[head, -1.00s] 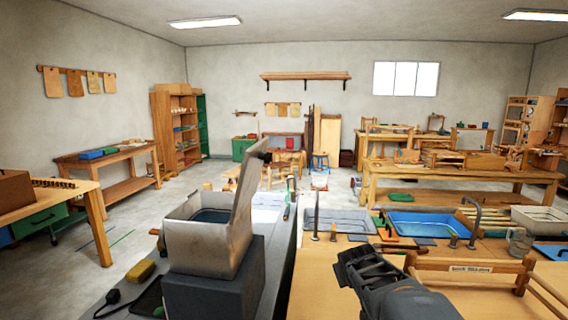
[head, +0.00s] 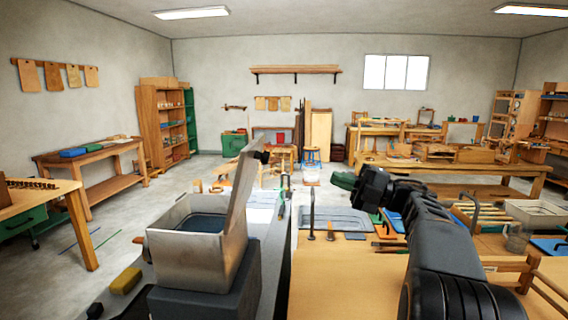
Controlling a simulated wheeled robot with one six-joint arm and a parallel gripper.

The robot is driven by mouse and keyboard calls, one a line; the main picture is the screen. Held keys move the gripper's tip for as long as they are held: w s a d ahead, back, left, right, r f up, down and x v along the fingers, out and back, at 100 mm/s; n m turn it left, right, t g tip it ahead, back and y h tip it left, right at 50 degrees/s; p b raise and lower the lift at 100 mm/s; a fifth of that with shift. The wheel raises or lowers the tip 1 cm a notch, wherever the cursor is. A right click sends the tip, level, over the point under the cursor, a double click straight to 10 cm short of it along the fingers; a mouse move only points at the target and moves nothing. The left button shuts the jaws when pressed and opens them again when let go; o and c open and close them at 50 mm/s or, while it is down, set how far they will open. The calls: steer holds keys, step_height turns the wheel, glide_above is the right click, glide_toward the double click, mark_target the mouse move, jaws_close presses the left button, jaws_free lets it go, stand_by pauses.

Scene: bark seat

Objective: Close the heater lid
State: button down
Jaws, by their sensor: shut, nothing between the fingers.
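The heater is a light grey metal box (head: 192,258) on a dark block at lower left centre, its top uncovered and a dark bluish basin showing inside. Its lid (head: 239,193) stands open along the box's right side, nearly upright and leaning slightly right, with a small dark piece at its top corner. My black arm rises from the lower right. My gripper (head: 345,181) is at its far end, to the right of the lid and apart from it. It is shut and empty, though the fingers are small and dark.
A yellow block (head: 126,280) lies left of the heater on the dark bench. Open air lies between the lid and my arm.

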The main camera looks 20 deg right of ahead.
steer(key=w+a+r+p, duration=0.2)
steer(key=a, duration=0.4)
steer(key=w+a+r+n+g+p, duration=0.1)
steer(key=w+a+p, duration=0.1)
steer(key=a, duration=0.5)
steer(key=shift+r+y, duration=0.3)
steer(key=shift+r, duration=0.05)
steer(key=shift+a, duration=0.1)
